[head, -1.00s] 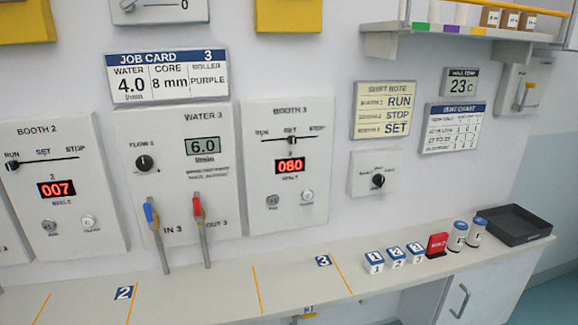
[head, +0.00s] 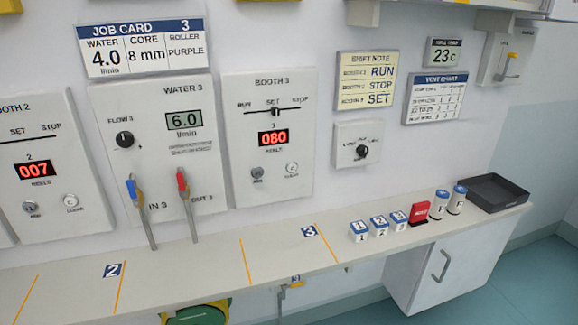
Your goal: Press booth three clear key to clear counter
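The booth 3 panel (head: 268,140) is on the wall near the middle of the head view. Its slider (head: 275,112) stands at SET, between RUN and STOP. Its red counter display (head: 273,137) reads 080. Below the display are two round keys: a darker grey one (head: 257,173) on the left and a paler clear key (head: 292,169) on the right, with labels too small to read surely. Neither of my grippers shows in the head view.
A counter shelf (head: 215,257) runs under the panels. It bears several small blue-topped blocks (head: 378,226), a red block (head: 419,212), two cylinders (head: 457,200) and a black tray (head: 490,192). The water 3 panel (head: 165,150) with two hose taps is left of booth 3.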

